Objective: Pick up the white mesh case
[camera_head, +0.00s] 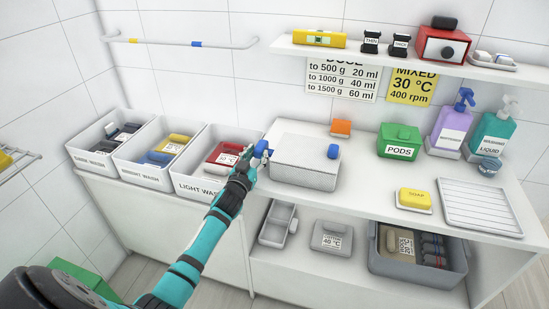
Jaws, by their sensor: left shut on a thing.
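A white box-shaped case (300,176) stands on the white counter, left of its middle; I cannot make out a mesh pattern on it. A blue tab (333,152) shows at its right end. My left gripper (254,154) is at the left end of this case, shut on a small blue piece (263,148). The arm and fingers hide part of that spot, so I cannot tell whether the blue piece is joined to the case. My right gripper is not in view.
A bin marked light wash (200,190) stands close left of my gripper, with two more bins beyond. An orange block (341,127), a green pods box (399,141) and pump bottles (450,130) stand to the right. A shelf (400,60) runs above.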

